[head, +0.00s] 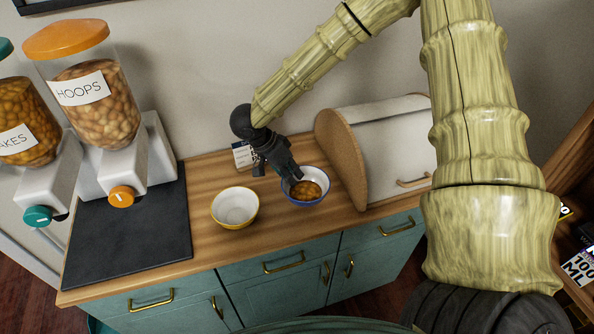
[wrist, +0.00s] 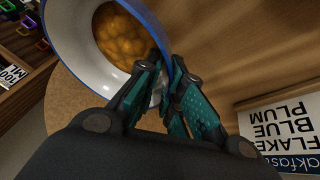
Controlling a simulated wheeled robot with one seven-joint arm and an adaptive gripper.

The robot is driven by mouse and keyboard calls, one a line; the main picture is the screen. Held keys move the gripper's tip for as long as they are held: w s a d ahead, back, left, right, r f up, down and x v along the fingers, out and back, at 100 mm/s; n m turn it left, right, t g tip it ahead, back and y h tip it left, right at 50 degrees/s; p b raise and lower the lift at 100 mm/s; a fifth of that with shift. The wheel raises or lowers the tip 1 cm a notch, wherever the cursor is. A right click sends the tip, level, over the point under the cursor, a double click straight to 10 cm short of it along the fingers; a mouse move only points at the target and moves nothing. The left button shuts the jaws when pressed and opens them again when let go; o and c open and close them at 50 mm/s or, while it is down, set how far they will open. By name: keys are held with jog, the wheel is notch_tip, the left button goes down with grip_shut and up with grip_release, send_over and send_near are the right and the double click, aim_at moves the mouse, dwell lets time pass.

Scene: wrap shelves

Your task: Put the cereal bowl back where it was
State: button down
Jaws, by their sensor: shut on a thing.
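The cereal bowl is a white bowl with a blue rim (head: 313,201), filled with brown-orange cereal. In the head view it is at the counter's right part, left of the bread box. I cannot tell whether the bowl's base touches the counter. A second, empty white bowl with a yellow rim (head: 235,222) stands to its left.
A bread box (head: 385,140) stands close to the bowl's right. A printed card (head: 241,154) stands behind my gripper; its text, "FLAKES BLUE PLUM", shows in the wrist view (wrist: 285,130). Cereal dispensers, one labelled HOOPS (head: 85,100), stand left by a dark mat (head: 130,235). Counter (head: 205,190) between is clear.

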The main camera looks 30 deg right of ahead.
jog(key=shift+w+d+r, duration=0.1)
jog(key=shift+w+d, duration=0.1)
jog(key=shift+d, duration=0.3)
jog(key=shift+w+d+r, duration=0.1)
jog(key=shift+w+d, duration=0.05)
jog(key=shift+d, duration=0.3)
jog(key=shift+w+d+f+p, duration=0.25)
jog(key=shift+w+p, duration=0.05)
jog(key=shift+w, duration=0.15)
jog(key=shift+w+d+p, duration=0.25)
jog(key=shift+d+p, duration=0.05)
jog(key=shift+d, duration=0.25)
jog(key=shift+a+f+p, duration=0.1)
jog(key=shift+f+p, duration=0.55)
jog(key=shift+f, duration=1.15)
